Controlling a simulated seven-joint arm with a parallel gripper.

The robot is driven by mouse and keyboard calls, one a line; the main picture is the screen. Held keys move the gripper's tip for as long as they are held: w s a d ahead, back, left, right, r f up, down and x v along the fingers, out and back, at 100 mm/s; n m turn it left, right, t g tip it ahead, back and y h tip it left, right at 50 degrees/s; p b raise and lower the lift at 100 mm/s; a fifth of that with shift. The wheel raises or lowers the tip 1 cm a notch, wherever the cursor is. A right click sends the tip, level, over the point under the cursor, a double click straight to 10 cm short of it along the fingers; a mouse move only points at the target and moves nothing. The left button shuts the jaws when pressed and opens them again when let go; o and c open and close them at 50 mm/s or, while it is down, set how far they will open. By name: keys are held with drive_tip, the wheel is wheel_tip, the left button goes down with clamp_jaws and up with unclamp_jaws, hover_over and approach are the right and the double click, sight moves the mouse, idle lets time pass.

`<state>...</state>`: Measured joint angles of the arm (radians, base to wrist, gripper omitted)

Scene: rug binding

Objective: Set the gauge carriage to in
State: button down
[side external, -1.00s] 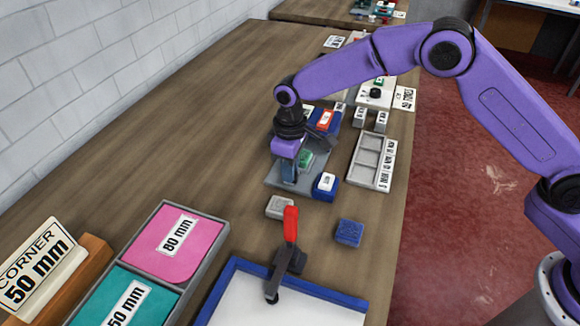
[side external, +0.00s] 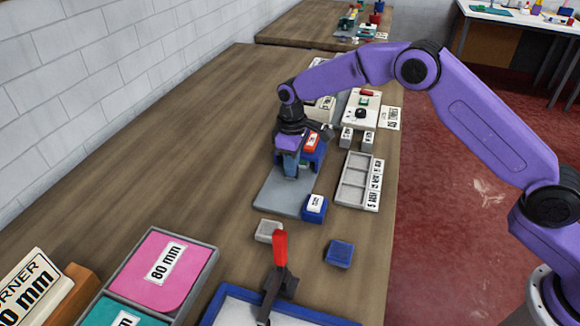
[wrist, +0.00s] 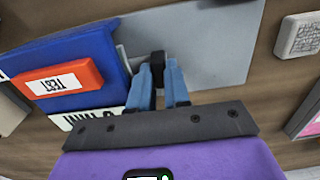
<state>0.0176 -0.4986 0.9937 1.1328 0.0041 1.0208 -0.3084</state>
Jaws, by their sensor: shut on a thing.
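In the wrist view, the two blue fingertips of my gripper (wrist: 159,88) are closed around a small dark post (wrist: 157,62), which looks like part of the gauge carriage. The rest of the carriage is hidden by my fingers. In the side view my gripper (side external: 291,174) is low at the far end of the grey plate (side external: 280,193), next to the blue block. I cannot read any in or out mark there.
A blue block with a white top (side external: 315,207) stands at the plate's near right corner. A grey compartment tray (side external: 357,181) is to the right. A grey block (side external: 268,231), a blue block (side external: 339,252) and a red-handled clamp (side external: 280,262) are nearer.

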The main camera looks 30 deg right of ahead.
drive_tip(key=shift+w+d, duration=0.2)
drive_tip(key=shift+w, duration=0.1)
drive_tip(key=c, duration=1.1)
unclamp_jaws()
drive_tip(key=shift+d, duration=0.1)
drive_tip(key=shift+s+a, duration=0.3)
drive_tip(key=s+a, duration=0.6)
drive_tip(key=a, duration=0.1)
drive_tip(key=shift+s, duration=0.4)
wheel_tip(320, 180, up, 18)
drive_tip(key=s+d, duration=0.3)
drive_tip(key=s, duration=0.3)
drive_tip(key=s+d+n, duration=0.1)
drive_tip(key=s+d, duration=0.3)
drive_tip(key=s, duration=0.2)
drive_tip(key=s+d+n, duration=0.1)
drive_tip(key=s+d, duration=0.2)
drive_tip(key=s, duration=0.4)
drive_tip(key=shift+d, duration=0.35)
